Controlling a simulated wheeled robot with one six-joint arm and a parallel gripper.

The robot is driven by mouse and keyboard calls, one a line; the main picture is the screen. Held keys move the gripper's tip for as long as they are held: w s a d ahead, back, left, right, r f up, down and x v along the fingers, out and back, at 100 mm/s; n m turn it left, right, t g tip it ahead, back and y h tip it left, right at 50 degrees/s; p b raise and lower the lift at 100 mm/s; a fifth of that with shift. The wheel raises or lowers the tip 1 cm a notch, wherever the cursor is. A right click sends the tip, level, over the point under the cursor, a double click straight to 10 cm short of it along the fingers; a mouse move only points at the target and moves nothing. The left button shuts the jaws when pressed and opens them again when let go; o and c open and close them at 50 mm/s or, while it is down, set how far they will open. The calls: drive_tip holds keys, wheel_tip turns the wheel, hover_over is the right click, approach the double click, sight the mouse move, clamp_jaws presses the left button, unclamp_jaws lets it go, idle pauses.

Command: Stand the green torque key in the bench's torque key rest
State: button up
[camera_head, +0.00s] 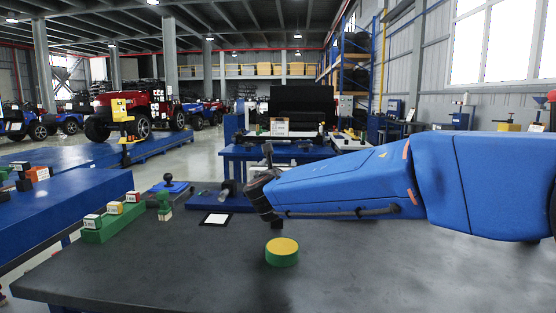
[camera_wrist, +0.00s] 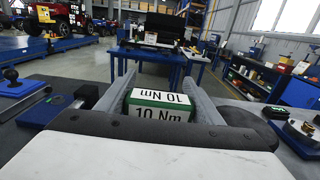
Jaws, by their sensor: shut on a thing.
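In the head view my gripper hides the key. A long green stand (camera_head: 120,225) at the bench's left holds a row of blocks with white labels. It looks like a key rest, but I cannot tell for certain. A green object (camera_head: 165,206) stands upright beside it.
A green disc with a yellow top (camera_head: 282,252) lies on the bench below my gripper. A blue base with a black ball knob (camera_head: 169,185) and a white card (camera_head: 216,218) are further back. The front bench top is clear.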

drive_tip(key=shift+f, duration=1.3)
drive_tip(key=shift+f, duration=2.55)
idle(0.6)
drive_tip(key=o, duration=1.4)
drive_tip(key=shift+s, duration=0.1)
drive_tip(key=s, duration=1.7)
drive_tip(key=shift+s+a, duration=0.1)
drive_tip(key=shift+a, duration=0.2)
